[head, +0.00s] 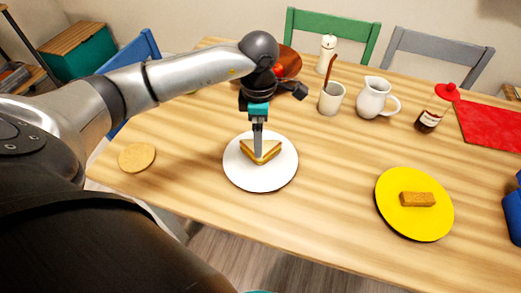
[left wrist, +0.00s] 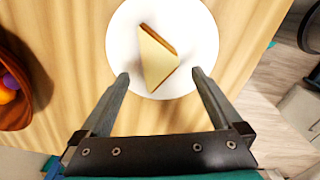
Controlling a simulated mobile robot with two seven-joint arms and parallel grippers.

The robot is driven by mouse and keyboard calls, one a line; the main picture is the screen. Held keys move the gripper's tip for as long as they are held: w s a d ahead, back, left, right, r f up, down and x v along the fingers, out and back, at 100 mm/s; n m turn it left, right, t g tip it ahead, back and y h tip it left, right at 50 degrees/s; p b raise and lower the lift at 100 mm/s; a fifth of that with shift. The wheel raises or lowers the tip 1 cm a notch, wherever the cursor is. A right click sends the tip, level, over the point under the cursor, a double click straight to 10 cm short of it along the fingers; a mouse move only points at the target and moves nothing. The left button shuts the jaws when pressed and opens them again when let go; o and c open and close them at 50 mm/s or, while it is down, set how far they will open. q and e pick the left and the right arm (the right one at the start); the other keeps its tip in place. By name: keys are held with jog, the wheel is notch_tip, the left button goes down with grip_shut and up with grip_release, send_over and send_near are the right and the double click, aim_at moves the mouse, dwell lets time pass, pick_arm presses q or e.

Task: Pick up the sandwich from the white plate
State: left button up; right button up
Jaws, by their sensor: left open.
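The sandwich (head: 263,152) is a triangular piece with a pale top and brown crust. It lies on the white plate (head: 261,181) near the front edge of the table. My left gripper (head: 258,154) points down over the sandwich in the head view and covers part of it. In the left wrist view the two fingers (left wrist: 160,75) are apart. The sandwich (left wrist: 157,58) shows between and beyond their tips, on the white plate (left wrist: 122,30). I cannot tell whether the fingers touch anything. My right gripper is in neither view.
A yellow plate (head: 400,220) with a brown bar (head: 417,199) is to the right. A round coaster (head: 136,157) lies left.

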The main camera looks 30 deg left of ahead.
aim_at(271, 148)
pick_arm(q)
jog(key=shift+f, duration=0.25)
jog(key=f, duration=0.2)
jog(key=f+b, duration=0.1)
jog(key=f, duration=0.1)
jog(key=shift+d+f, duration=0.2)
jog(key=shift+f, duration=0.2)
jog(key=c, duration=0.6)
jog(key=shift+c, duration=0.4)
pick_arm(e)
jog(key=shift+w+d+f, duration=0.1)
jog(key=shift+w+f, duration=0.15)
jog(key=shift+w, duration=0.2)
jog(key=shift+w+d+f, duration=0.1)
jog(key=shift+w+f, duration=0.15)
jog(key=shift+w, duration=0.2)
